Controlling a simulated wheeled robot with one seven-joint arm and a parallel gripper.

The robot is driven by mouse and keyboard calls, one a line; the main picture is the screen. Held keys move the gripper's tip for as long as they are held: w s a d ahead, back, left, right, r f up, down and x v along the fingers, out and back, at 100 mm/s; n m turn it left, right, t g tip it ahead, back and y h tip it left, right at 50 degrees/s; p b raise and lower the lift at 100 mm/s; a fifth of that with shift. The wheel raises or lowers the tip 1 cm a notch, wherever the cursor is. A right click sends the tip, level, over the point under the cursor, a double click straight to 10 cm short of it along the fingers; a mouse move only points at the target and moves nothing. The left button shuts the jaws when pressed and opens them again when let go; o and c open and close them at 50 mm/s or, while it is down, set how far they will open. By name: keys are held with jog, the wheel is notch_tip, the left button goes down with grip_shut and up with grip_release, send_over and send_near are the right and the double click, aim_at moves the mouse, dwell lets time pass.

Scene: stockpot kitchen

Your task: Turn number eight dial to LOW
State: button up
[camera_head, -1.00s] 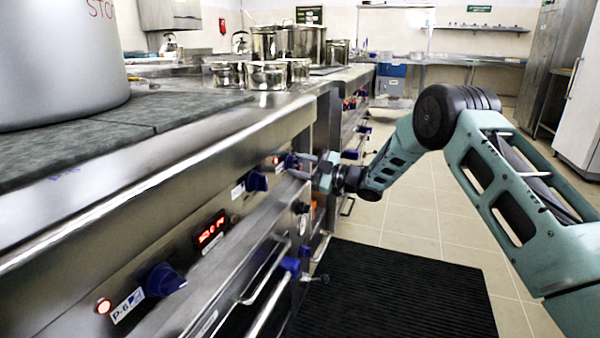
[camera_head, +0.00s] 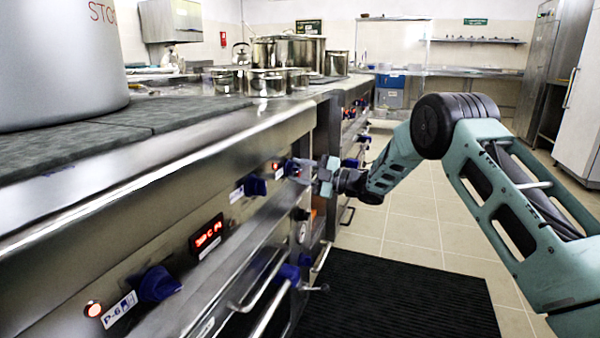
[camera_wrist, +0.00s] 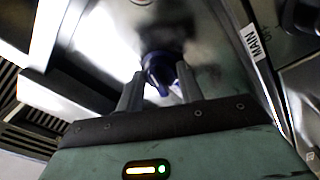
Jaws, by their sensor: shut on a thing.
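A blue dial (camera_wrist: 160,72) on the steel front panel sits between the fingers of my gripper (camera_wrist: 162,79) in the wrist view. The fingers are shut on it, one on each side. In the head view my gripper (camera_head: 303,169) is at the far dial of the near panel, beside a small red light (camera_head: 276,166). The fingers hide most of that dial. I cannot read its number or its LOW mark.
Two more blue dials stand nearer along the panel, one (camera_head: 255,186) in the middle and one (camera_head: 157,284) labelled P-6. A red display (camera_head: 206,237) lies between them. Handles (camera_head: 265,286) jut out below. A large pot (camera_head: 62,60) stands on top. The floor at right is open.

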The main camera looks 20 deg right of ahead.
jog(key=o, duration=1)
jog(key=shift+s+d, duration=0.1)
jog(key=p+v, duration=0.3)
jog(key=v, duration=1.4)
jog(key=shift+d+p, duration=0.1)
jog(key=shift+p, duration=0.3)
